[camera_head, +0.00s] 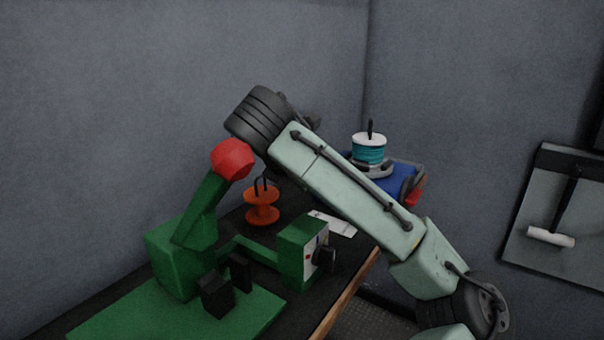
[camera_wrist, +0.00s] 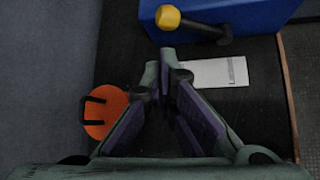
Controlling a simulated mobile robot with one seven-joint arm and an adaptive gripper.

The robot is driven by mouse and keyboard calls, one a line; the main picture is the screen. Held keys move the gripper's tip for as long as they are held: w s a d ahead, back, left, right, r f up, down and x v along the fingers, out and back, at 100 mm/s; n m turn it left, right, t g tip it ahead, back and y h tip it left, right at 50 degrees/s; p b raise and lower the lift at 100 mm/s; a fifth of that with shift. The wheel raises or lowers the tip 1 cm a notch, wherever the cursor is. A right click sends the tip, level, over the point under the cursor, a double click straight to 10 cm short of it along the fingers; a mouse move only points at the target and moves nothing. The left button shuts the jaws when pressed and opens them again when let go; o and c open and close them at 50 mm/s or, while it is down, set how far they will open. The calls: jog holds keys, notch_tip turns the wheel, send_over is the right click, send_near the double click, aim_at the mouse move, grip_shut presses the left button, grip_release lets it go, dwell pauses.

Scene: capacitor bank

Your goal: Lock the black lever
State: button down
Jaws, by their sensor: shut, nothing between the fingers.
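In the wrist view, a short black lever (camera_wrist: 198,26) is mounted on a blue box (camera_wrist: 250,14). It runs sideways, with a yellow ball (camera_wrist: 168,17) at its left end and a dark pivot at its right end. My gripper (camera_wrist: 166,62) is shut and empty, its fingertips below the ball in the picture and apart from it. In the head view the blue box (camera_head: 408,168) is partly behind my arm. My gripper's fingers cannot be made out there, nor can the yellow ball.
A green device (camera_head: 180,255) with a red ball (camera_head: 232,158) stands on the dark table. An orange spool (camera_head: 262,207) and a white paper (camera_head: 334,222) lie behind it. A grey wall panel (camera_head: 555,260) is at right.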

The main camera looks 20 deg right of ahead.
jog(key=p+x, duration=0.1)
jog(key=x, duration=0.5)
jog(key=shift+w+f, duration=0.1)
dwell(0.3)
